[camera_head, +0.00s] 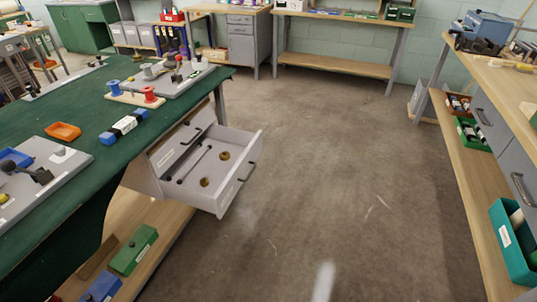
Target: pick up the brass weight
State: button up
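Two small round brass-coloured pieces lie in the open grey drawer of the green-topped bench. One brass weight (224,156) is toward the drawer's back right, and a similar brass piece (204,182) is nearer the front. They lie apart, and I cannot tell from here whether both are weights. The drawer (222,203) is pulled out over the floor. A thin rod (195,164) with dark ends lies to their left in it. My gripper is not in view.
The green bench top (100,165) holds an orange tray (63,131), spools and grey fixture boards. Bins stand on its lower shelf. A wooden bench (500,80) runs along the right. The concrete floor (340,170) between is clear. A pale shape at the bottom edge is unclear.

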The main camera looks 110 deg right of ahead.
aim_at(225, 156)
jog(key=z, duration=3.25)
jog(key=u, duration=0.45)
jog(key=i+l+u, duration=0.2)
jog(key=u, duration=0.25)
jog(key=i+l+u, duration=0.35)
jog(key=u, duration=0.15)
jog(key=i+l, duration=0.15)
jog(key=l, duration=0.2)
jog(key=i+l+u, duration=0.1)
jog(key=i+l, duration=0.2)
jog(key=l, duration=0.35)
jog(key=i+l+u, duration=0.1)
jog(key=l, duration=0.25)
jog(key=i, duration=0.1)
